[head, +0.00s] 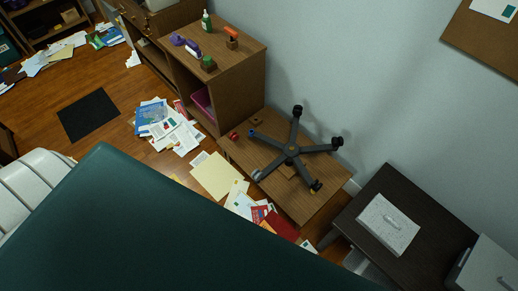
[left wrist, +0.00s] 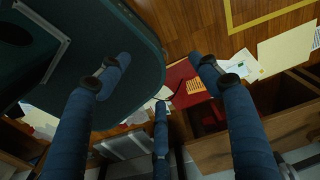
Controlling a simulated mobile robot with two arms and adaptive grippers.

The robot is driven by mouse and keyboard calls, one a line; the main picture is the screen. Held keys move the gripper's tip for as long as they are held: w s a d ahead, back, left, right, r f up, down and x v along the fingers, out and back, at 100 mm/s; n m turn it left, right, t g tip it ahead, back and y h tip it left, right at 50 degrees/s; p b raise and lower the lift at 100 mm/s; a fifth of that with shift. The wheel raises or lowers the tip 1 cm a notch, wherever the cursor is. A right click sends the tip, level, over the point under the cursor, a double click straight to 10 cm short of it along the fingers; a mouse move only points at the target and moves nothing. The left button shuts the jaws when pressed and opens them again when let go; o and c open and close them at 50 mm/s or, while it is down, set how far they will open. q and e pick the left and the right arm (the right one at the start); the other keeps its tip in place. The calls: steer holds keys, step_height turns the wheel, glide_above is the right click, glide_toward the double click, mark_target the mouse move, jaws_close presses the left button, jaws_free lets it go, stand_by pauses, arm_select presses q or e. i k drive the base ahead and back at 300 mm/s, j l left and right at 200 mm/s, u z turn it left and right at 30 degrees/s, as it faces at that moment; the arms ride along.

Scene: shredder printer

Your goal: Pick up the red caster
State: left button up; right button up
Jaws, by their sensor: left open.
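A small red piece, which looks like the red caster (head: 234,136), lies near the left edge of a low wooden board (head: 305,208). Beside it on the board is a dark grey star-shaped chair base (head: 291,150) with black casters on some of its legs. The red caster does not show clearly in the left wrist view. My left gripper (left wrist: 160,75) shows there with blue fingers spread apart and nothing between them. It is not seen in the head view, so I cannot tell its exact distance from the caster. My right gripper is in neither view.
A wooden shelf unit (head: 247,88) with small items stands behind the board. A dark table (head: 361,208) with a white box (head: 388,225) stands to the right. Papers (head: 216,176) and a red folder (left wrist: 188,84) litter the floor. A dark green surface hides the lower left.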

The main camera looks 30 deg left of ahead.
mark_target(234, 136)
steer(key=u, duration=1.15)
